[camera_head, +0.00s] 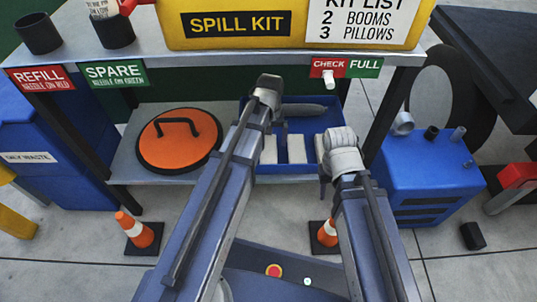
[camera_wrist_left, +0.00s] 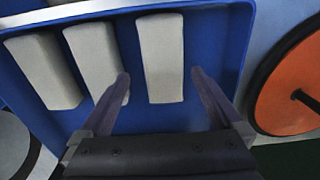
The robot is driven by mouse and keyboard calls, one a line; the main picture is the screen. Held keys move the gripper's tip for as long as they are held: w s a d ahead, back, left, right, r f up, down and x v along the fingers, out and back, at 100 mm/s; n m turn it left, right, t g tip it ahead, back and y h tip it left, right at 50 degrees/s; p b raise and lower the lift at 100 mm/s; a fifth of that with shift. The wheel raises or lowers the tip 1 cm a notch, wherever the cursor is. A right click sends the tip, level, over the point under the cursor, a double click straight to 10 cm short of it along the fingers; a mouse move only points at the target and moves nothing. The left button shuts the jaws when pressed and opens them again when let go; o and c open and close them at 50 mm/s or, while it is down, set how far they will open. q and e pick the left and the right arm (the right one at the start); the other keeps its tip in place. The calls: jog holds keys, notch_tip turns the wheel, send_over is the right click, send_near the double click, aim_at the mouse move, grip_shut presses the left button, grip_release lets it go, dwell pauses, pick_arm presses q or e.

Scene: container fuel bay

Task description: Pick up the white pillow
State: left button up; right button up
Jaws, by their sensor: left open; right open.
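Three white pillows lie side by side in a blue tray (camera_wrist_left: 215,110) on the lower shelf. In the left wrist view they are the right pillow (camera_wrist_left: 162,55), the middle pillow (camera_wrist_left: 92,60) and the left pillow (camera_wrist_left: 42,68). My left gripper (camera_wrist_left: 160,77) is open, its fingers on either side of the right pillow's near end, with one fingertip overlapping the middle pillow's edge in the picture. I cannot tell if it touches.
An orange round lid (camera_head: 180,150) sits left of the tray. Above is the bench with the yellow spill kit box (camera_head: 290,38). A blue machine (camera_head: 430,172) stands at right; cones (camera_head: 138,232) stand on the floor.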

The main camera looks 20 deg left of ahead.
aim_at(268, 148)
pick_arm(q)
jog(key=shift+a+f+b, duration=0.15)
jog(key=shift+f+b, duration=1.2)
jog(key=shift+a+f+b, duration=0.1)
jog(key=shift+f+b, duration=1.2)
jog(key=shift+r, duration=0.1)
jog(key=c, duration=1.2)
jog(key=shift+r, duration=0.1)
jog(key=shift+c, duration=0.2)
notch_tip(268, 148, up, 10)
jog(key=p, duration=1)
jog(key=shift+s, duration=0.1)
